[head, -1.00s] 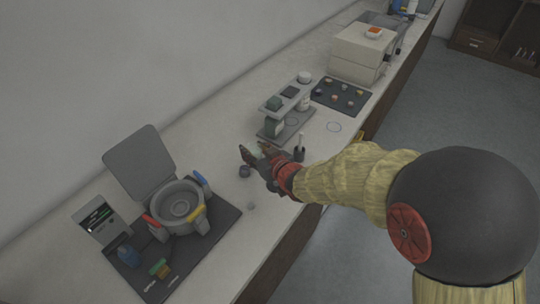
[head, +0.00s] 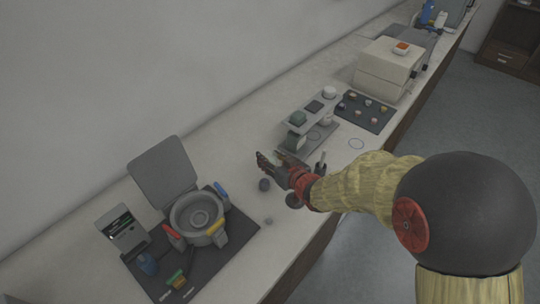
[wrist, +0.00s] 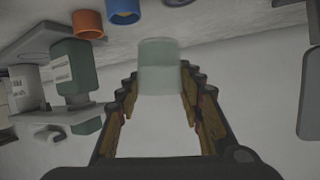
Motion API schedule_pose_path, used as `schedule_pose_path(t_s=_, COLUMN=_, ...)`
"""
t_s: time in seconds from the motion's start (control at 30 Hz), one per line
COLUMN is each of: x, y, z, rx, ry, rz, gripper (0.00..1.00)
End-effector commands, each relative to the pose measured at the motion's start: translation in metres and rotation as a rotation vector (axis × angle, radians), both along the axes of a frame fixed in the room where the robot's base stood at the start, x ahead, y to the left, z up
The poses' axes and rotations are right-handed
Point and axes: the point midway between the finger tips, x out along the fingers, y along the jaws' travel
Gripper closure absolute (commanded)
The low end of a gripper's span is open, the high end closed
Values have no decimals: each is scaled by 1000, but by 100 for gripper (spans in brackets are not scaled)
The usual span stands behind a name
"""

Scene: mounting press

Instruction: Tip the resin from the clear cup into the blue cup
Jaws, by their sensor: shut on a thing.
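My gripper (head: 270,162) is shut on the clear cup (wrist: 160,60), a translucent pale greenish cylinder held between the two fingers. In the head view the clear cup (head: 279,162) is small and partly hidden by the fingers. The resin's level inside it cannot be made out. The blue cup (wrist: 123,10) is at the top edge of the wrist view, just beyond the clear cup and left of it, cut off by the frame. The two cups are apart.
An orange cup (wrist: 88,23) stands beside the blue one in the wrist view. A grey rack with bottles (head: 310,124) is behind my gripper. The mounting press (head: 198,214) with its raised lid stands at the left.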

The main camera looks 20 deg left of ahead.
Motion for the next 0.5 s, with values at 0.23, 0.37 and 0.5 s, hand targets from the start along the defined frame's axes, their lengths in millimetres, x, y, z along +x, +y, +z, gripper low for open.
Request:
schedule_pose_path(t_s=0.23, x=0, y=0, z=-1, rx=37, ry=37, rz=0, gripper=87)
schedule_pose_path(t_s=0.37, x=1, y=-1, z=-2, rx=57, ry=57, rz=-2, gripper=87)
schedule_pose_path(t_s=0.5, x=1, y=-1, z=-4, rx=82, ry=83, rz=-1, gripper=87)
